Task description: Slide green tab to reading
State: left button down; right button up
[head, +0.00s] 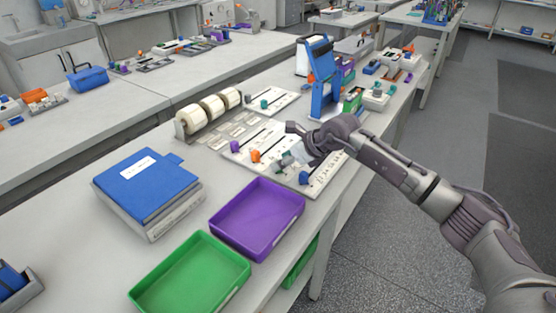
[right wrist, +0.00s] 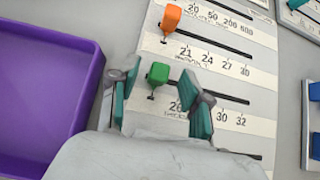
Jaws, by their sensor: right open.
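The green tab (right wrist: 158,73) stands near the left end of its slot on the white slider panel (right wrist: 228,68) in the right wrist view. Its scale below shows 26, 30 and 32, with one number hidden by a finger. My right gripper (right wrist: 160,84) is open, with one teal finger on each side of the green tab and a gap to each. My left gripper is not in view.
An orange tab (right wrist: 171,17) stands at the left of the slot above. A purple tray (right wrist: 45,95) lies left of the panel. In the head view a green tray (head: 190,275), a blue binder (head: 148,188) and a blue tab (head: 304,178) are nearby.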

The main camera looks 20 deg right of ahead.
jog(key=shift+x, duration=1.3)
grip_shut()
